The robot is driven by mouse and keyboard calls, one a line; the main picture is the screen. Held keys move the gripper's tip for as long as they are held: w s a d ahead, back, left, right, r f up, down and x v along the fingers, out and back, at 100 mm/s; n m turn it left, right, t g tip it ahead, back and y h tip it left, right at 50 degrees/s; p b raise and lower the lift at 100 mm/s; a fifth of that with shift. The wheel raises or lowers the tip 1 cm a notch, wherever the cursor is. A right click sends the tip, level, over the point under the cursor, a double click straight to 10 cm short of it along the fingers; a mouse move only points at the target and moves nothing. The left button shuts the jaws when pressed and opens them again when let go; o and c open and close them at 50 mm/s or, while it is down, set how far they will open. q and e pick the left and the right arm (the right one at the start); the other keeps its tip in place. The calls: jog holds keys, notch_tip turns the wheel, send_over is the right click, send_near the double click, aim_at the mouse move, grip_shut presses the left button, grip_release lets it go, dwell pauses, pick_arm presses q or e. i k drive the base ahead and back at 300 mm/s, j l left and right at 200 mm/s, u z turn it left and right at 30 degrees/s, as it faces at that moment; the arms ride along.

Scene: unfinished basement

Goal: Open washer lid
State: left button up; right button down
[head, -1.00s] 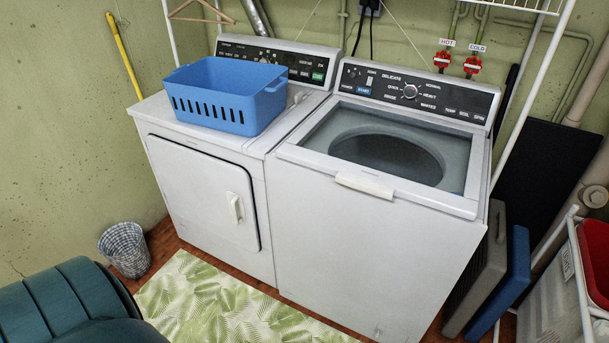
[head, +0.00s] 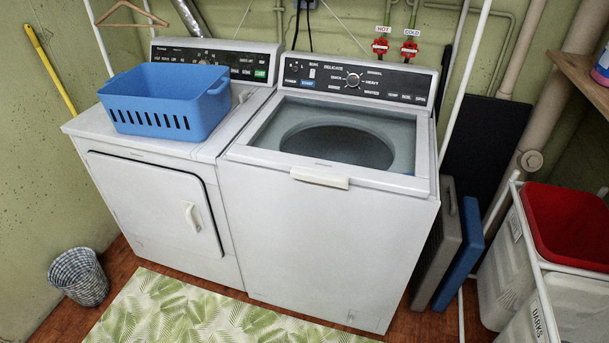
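The white top-loading washer (head: 310,245) stands right of the middle in the head view. Its lid (head: 395,160) is a glass-like panel in a white frame and lies flat on top, with the round drum opening showing through it. A pale handle (head: 319,177) sits at the lid's front edge. The lid looks shut. The control panel (head: 358,83) with a round dial rises behind it. Neither of my grippers is in view.
A white dryer (head: 150,208) adjoins the washer on the left, with a blue basket (head: 167,101) on top. A leaf-patterned rug (head: 190,312) lies in front. Folded panels (head: 458,255) and a laundry sorter (head: 500,260) stand at right.

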aim_at(318, 170)
jog(key=i+j, duration=0.15)
jog(key=j, duration=0.2)
jog(key=i+j, duration=0.2)
jog(key=j+z, duration=0.1)
jog(key=z, duration=1.45)
